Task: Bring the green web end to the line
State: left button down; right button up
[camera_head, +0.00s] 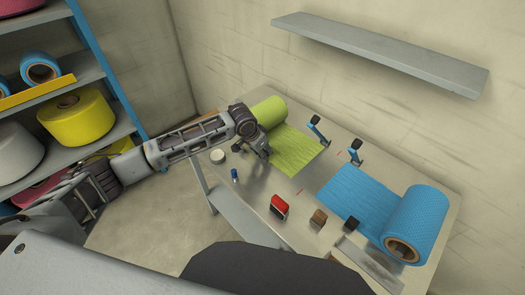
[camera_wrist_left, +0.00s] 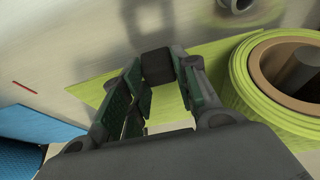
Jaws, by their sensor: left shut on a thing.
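The green roll (camera_head: 270,112) lies at the table's far left side, its green web (camera_head: 295,147) spread flat to the right. In the left wrist view the green roll (camera_wrist_left: 280,75) is at the right, and the green web (camera_wrist_left: 90,92) passes under my fingers. My left gripper (camera_head: 264,153) is at the near edge of the green web. Red marks (camera_head: 300,191) lie on the table between the green web and blue web (camera_head: 350,197). My right gripper is out of view.
The blue roll (camera_head: 415,225) lies at the right. Two blue-handled clamps (camera_head: 318,130) stand along the back. A shelf (camera_head: 380,55) hangs above.

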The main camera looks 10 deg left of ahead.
aim_at(277, 164)
pick_arm(q)
jog(key=shift+d, duration=0.1)
jog(key=shift+s+d+p, duration=0.5)
jog(key=shift+d+p, duration=0.15)
jog(key=shift+p, duration=0.1)
jog(key=shift+s+d+p, duration=0.45)
jog(key=shift+d+p, duration=0.2)
jog(key=shift+p, duration=0.05)
jog(key=shift+s+d+p, duration=0.4)
jog(key=shift+d+p, duration=0.1)
jog(key=shift+d, duration=0.1)
jog(key=shift+s+d+p, duration=0.35)
jog(key=shift+d+p, duration=0.15)
jog(key=shift+d, duration=0.1)
jog(key=c, duration=1.1)
grip_release()
jog(key=shift+d, duration=0.1)
jog(key=shift+v, duration=6)
